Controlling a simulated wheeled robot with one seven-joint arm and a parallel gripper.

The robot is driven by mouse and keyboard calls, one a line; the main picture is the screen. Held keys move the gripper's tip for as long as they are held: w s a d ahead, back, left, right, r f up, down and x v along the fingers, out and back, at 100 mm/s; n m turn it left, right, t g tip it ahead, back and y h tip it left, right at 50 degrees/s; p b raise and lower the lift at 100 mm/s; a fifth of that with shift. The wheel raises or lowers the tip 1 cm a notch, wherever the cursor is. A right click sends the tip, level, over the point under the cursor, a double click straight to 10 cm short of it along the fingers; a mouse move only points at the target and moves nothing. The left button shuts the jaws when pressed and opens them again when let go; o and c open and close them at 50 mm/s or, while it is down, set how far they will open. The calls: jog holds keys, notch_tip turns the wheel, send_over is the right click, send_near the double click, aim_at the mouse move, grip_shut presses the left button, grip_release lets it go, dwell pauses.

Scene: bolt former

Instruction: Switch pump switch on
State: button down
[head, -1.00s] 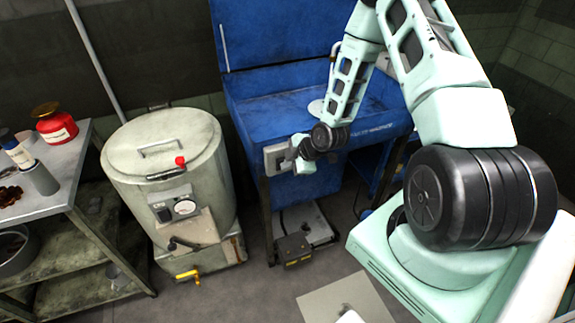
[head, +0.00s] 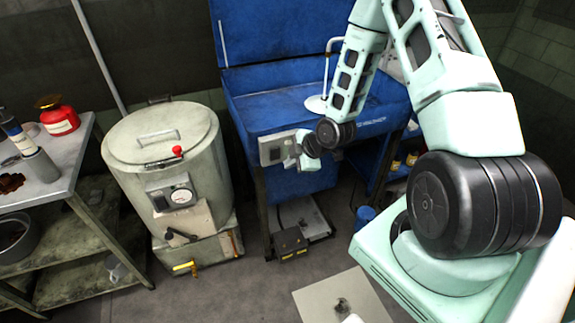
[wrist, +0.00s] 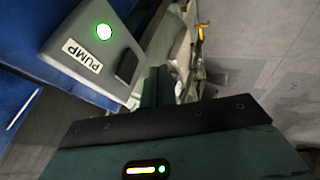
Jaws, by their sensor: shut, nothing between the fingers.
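The pump switch box (wrist: 92,50) is a grey box labelled PUMP in the wrist view. It has a lit green lamp (wrist: 104,32) and a dark rocker switch (wrist: 127,66). In the head view the box (head: 276,150) sits on the front left of the blue sink unit (head: 270,108). My gripper (head: 300,158) is beside the box's right side. In the wrist view my gripper's fingers (wrist: 158,84) are shut and empty, close to the rocker. I cannot tell whether they touch it. The rocker's far edge is hard to make out.
A round lidded metal tank (head: 165,145) with a gauge and a yellow-handled tap stands left of the sink. A workbench (head: 70,170) with a red can (head: 59,121) is at the far left. A dark pedal box (head: 290,243) lies on the floor below the sink.

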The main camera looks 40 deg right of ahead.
jog(key=s+v, duration=0.1)
jog(key=v, duration=0.6)
jog(key=shift+f+b, duration=0.3)
jog(key=shift+b, duration=0.15)
jog(key=shift+a, duration=0.1)
jog(key=s+a+r+m+g+h, duration=0.1)
jog(key=s+a+r+m+g, duration=0.15)
jog(key=a+r, duration=0.5)
jog(key=s+a+r+m+g, duration=0.1)
jog(key=s+a+r+g, duration=0.2)
jog(key=a, duration=0.8)
jog(key=s+a+r+m, duration=0.1)
jog(key=s+a+r, duration=0.1)
jog(key=s, duration=0.3)
jog(key=s+a+r+g, duration=0.1)
jog(key=s+a+r, duration=0.2)
jog(key=s, duration=0.2)
jog(key=s+a+r+m+h, duration=0.1)
jog(key=s+a+r, duration=0.2)
jog(key=s, duration=0.3)
jog(key=shift+m, duration=0.35)
